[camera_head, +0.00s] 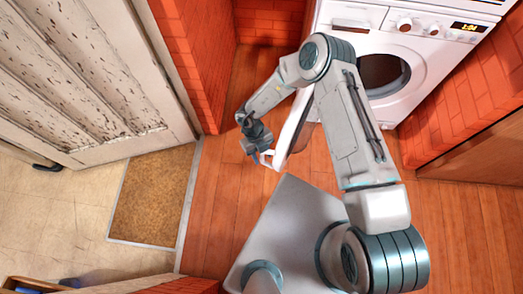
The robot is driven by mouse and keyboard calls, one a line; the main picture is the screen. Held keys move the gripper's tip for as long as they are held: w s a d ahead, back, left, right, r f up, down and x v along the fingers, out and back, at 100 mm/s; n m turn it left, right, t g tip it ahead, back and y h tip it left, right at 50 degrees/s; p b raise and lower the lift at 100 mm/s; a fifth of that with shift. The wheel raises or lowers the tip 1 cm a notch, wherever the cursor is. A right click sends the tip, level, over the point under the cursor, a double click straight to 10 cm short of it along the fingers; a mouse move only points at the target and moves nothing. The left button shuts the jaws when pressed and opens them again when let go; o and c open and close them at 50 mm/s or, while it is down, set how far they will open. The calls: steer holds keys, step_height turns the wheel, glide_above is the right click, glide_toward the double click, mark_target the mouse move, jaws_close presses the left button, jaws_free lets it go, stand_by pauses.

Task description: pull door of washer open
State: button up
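The white washer (428,55) stands at the top right, with a control panel and lit display along its upper front. Its dark round opening (383,72) shows partly behind my arm. The washer door (290,132) stands swung out from the front, seen nearly edge-on to the left of the opening. My arm hides its hinge side. My gripper (262,157) is at the door's free lower-left edge, by a white projecting part. It is small and seen from above, so I cannot tell whether the fingers are closed on that part or only touch it.
Red brick walls (190,50) flank the washer on both sides. A worn whitish panelled door (75,75) is at the upper left, with a brown mat (152,195) below it. The wooden floor (222,200) is clear between the mat and my base.

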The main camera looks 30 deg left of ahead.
steer(key=shift+w+r, duration=0.1)
steer(key=v, duration=1.3)
steer(key=shift+r, duration=0.25)
steer(key=shift+a, duration=0.15)
